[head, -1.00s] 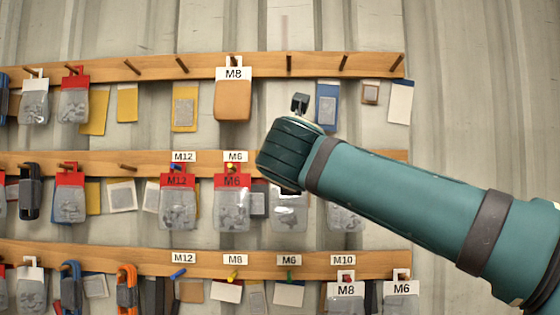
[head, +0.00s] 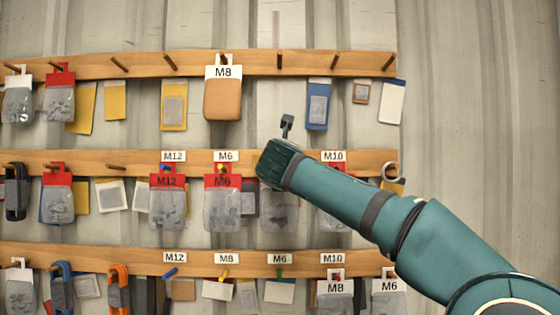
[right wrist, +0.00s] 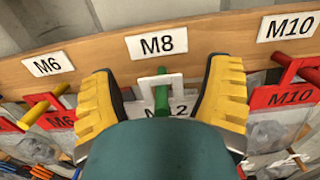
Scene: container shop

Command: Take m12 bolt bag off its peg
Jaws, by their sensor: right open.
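A bag with a white header reading M12 (right wrist: 182,106), partly covered by my gripper, hangs on a green peg (right wrist: 161,92) under the M8 label in the right wrist view. In the head view its clear pouch (head: 279,212) shows below my gripper. My right gripper (right wrist: 164,78) is open, its yellow fingers either side of the peg and header, with nothing visibly clamped. In the head view my right gripper (head: 272,166) is at the middle rail. Another M12 bag (head: 168,200), with a red header, hangs farther left on a blue peg. My left gripper is not in view.
A red-header M6 bag (head: 223,200) hangs close on the left, and a red M10 bag (right wrist: 285,105) on the right. The wooden middle rail (head: 70,161) runs behind. Upper and lower rails hold more goods. Bare corrugated wall (head: 480,100) lies to the right.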

